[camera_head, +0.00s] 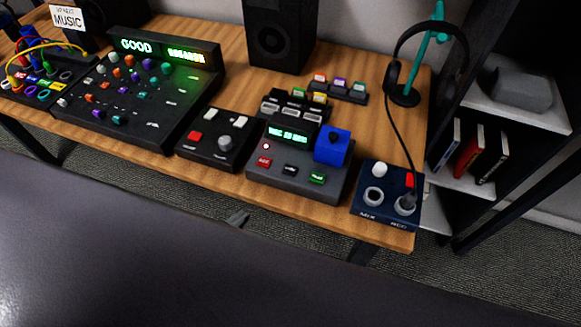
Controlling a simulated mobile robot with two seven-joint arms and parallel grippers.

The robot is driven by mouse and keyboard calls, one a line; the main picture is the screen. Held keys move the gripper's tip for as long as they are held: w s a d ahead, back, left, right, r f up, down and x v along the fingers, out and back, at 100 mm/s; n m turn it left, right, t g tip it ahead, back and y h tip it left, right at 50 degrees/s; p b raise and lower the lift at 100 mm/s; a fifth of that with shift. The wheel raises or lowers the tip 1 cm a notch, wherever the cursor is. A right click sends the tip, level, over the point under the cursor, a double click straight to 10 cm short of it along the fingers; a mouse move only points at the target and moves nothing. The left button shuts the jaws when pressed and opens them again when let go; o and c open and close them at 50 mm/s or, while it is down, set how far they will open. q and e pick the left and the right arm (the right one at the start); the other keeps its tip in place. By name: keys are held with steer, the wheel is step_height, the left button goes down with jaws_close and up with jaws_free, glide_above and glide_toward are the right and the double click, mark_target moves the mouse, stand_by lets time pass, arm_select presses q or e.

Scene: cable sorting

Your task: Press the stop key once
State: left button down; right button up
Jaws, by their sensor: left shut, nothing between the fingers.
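A dark grey recorder unit (298,187) sits near the table's front edge, with a lit green display (287,137) and a blue block with a knob (332,146) on its top right. Its front row has a red key (264,161), a black key (290,169) and a green key (317,178). The key labels are too small to read, so I cannot tell which one is the stop key. My right gripper is out of view.
Left of the unit are a small black control box (215,141) and a large mixer (135,97). Right of it is a blue box (386,203) with a plugged cable, and headphones on a teal stand (417,55). A shelf (520,100) stands at right.

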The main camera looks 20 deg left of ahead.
arm_select(q)
steer(key=w+r+m+t+h, duration=0.1)
steer(key=w+r+m+t, duration=0.3)
steer(key=w+r, duration=0.35)
steer(key=w+d+r+m+g+h+b, duration=0.1)
steer(key=d+r+m+g+h, duration=0.2)
steer(key=d+r+m+h, duration=0.65)
steer(key=w+d+r+m+g+h+b, duration=0.1)
steer(key=d+r+m+g+h, duration=0.3)
steer(key=m, duration=1)
steer(key=w+a+f+m+g+y+b, duration=0.1)
steer(key=w+a+f+m+g+y, duration=0.2)
steer(key=y, duration=0.6)
steer(key=w+a+f+m, duration=0.1)
steer(key=a+f+m, duration=0.1)
steer(key=a+m, duration=0.1)
steer(key=shift+w+a+y, duration=0.35)
steer(key=shift+w+a, duration=0.05)
steer(key=shift+a, duration=0.35)
steer(key=shift+f, duration=0.2)
